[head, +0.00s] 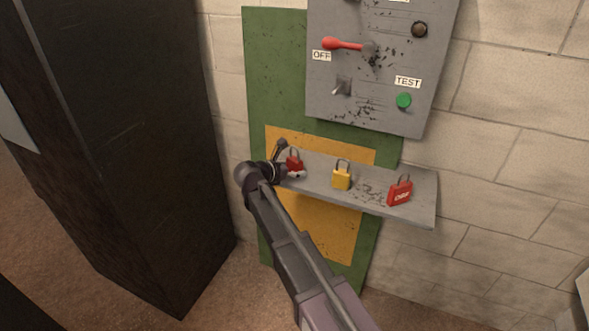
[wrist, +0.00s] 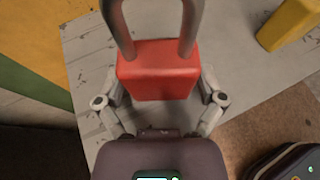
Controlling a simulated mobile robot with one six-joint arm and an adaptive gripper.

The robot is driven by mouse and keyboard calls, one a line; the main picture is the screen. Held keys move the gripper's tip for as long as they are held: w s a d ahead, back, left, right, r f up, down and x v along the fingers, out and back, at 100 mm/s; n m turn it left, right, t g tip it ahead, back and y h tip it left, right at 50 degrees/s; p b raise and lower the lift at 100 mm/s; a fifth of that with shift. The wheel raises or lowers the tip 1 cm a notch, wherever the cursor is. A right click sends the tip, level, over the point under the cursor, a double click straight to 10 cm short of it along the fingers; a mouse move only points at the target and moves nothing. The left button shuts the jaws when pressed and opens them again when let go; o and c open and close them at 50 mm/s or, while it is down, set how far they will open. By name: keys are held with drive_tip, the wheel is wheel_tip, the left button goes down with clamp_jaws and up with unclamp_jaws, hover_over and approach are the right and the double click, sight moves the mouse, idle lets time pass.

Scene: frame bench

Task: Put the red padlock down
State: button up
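A red padlock (wrist: 158,78) with a grey shackle stands upright between the two fingers of my gripper (wrist: 160,88) in the wrist view. The fingers lie close against its left and right sides, shut on it. In the head view the same padlock (head: 294,160) is at the left end of the grey shelf (head: 425,205), with my gripper (head: 287,168) around it. Whether its underside touches the shelf or hangs just above it, I cannot tell. A second red padlock (head: 399,191) with white lettering is at the shelf's right part.
A yellow padlock (head: 342,175) stands mid-shelf, right of my gripper; it also shows in the wrist view (wrist: 287,24). Above the shelf hangs a grey panel (head: 345,100) with a red lever (head: 343,44) and green button (head: 404,100). A dark cabinet (head: 130,150) stands left.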

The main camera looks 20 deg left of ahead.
drive_tip(key=shift+r, duration=0.2)
idle(0.4)
drive_tip(key=shift+s+a+r+p, duration=0.1)
drive_tip(key=shift+s+p, duration=0.1)
drive_tip(key=shift+p, duration=0.15)
drive_tip(key=p+v, duration=0.4)
drive_tip(key=v, duration=0.7)
drive_tip(key=shift+s+a, duration=0.15)
drive_tip(key=shift+a, duration=0.05)
idle(1.0)
